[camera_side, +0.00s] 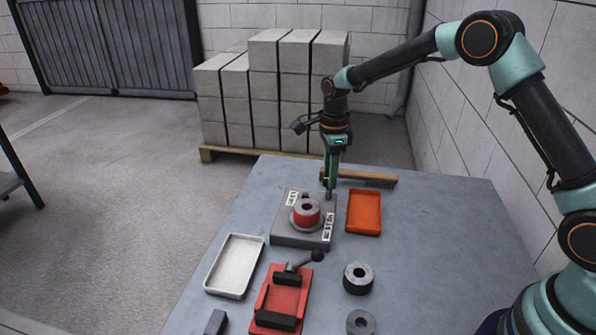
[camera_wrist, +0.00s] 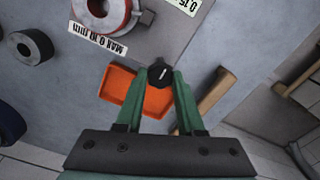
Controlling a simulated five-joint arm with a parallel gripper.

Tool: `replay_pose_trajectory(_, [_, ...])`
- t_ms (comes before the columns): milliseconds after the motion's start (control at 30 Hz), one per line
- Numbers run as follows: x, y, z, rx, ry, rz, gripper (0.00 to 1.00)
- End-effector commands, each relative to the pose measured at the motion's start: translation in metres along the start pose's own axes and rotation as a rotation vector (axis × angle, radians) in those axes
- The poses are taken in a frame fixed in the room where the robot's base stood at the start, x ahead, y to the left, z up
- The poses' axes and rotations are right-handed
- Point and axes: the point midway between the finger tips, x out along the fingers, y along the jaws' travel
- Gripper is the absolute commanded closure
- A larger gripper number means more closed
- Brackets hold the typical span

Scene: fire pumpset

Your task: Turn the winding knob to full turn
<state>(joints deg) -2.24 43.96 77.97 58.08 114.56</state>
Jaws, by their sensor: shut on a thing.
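The winding knob (camera_wrist: 160,73) is a small black round knob with a white pointer mark, seen from above in the wrist view. It stands at the back right corner of a grey block (camera_side: 290,238) and is mostly hidden under the fingers in the side view. A red and grey ring-shaped part (camera_side: 306,212) sits on the block, with white printed labels near it. My gripper (camera_side: 331,184) points down at that corner. In the wrist view its green fingers (camera_wrist: 161,76) are shut on the knob, one on each side.
An orange tray (camera_side: 364,212) lies right of the block, close to the knob. A brush (camera_side: 365,178) lies behind. A white tray (camera_side: 235,265), a red clamp fixture (camera_side: 283,297) and dark rings (camera_side: 358,278) lie nearer the front. The table's right side is clear.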

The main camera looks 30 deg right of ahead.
Motion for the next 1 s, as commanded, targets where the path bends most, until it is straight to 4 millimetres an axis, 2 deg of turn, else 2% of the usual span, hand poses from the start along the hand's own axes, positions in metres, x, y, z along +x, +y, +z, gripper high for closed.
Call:
replay_pose_trajectory(367, [-0.002,0.0,0.0,0.002,0.001,0.001,1.0])
replay_pose_trajectory(400, [-0.002,0.0,0.0,0.002,0.0,0.001,0.47])
replay_pose_trajectory(433, [-0.002,0.0,0.0,0.002,0.0,0.001,0.36])
replay_pose_trajectory(467, [-0.002,0.0,0.0,0.002,0.0,0.001,0.33])
replay_pose_trajectory(800, [-0.003,0.0,0.0,0.002,0.0,0.0,0.33])
replay_pose_trajectory(1000, [-0.027,-0.001,0.001,0.002,-0.002,-0.004,0.33])
